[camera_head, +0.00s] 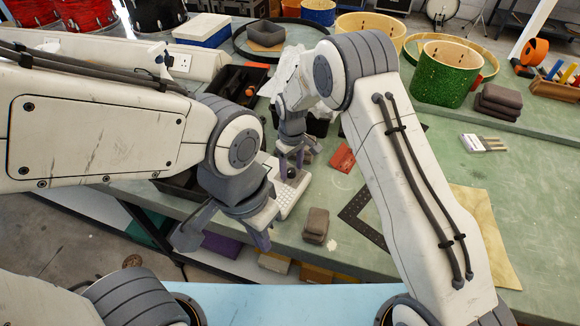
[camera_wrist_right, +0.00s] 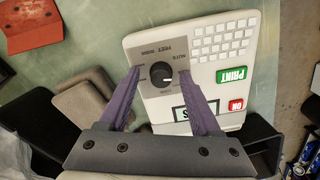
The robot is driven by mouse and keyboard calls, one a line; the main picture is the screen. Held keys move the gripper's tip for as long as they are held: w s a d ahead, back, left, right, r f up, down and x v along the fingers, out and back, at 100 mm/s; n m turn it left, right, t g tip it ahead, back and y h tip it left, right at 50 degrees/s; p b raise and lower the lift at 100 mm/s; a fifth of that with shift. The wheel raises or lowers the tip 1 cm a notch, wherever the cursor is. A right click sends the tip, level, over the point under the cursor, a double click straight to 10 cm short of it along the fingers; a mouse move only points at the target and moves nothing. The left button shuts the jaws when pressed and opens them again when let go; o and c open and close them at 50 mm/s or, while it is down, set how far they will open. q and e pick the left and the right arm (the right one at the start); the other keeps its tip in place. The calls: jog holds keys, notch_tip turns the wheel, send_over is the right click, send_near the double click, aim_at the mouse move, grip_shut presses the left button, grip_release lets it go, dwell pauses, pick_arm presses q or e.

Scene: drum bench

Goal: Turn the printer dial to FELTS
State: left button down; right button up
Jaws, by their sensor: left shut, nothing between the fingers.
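The white label printer (camera_wrist_right: 215,70) shows in the right wrist view with a grey dial panel. Its black dial (camera_wrist_right: 162,76) has a pale mark pointing right in the picture. Small upside-down labels ring the dial; one looks like FELT, beyond the dial. My right gripper (camera_wrist_right: 160,74) is open, its purple fingers on either side of the dial, with a gap visible at each side. In the head view it points down over the printer (camera_head: 290,200). The printer's display (camera_wrist_right: 196,112) is partly hidden by a finger. My left gripper (camera_head: 260,240) is shut and empty, near the bench's front edge.
The printer has white keys, a green PRINT button (camera_wrist_right: 233,75) and a red ON button (camera_wrist_right: 236,104). Dark bins stand beside it. A grey-brown block (camera_head: 316,225) and a red piece (camera_head: 342,158) lie right of it. A green drum shell (camera_head: 445,73) stands farther back.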

aim_at(291, 170)
jog(key=shift+a+r, duration=0.1)
jog(key=shift+r, duration=0.35)
notch_tip(291, 170, up, 10)
jog(key=b, duration=0.2)
jog(key=shift+f, duration=0.2)
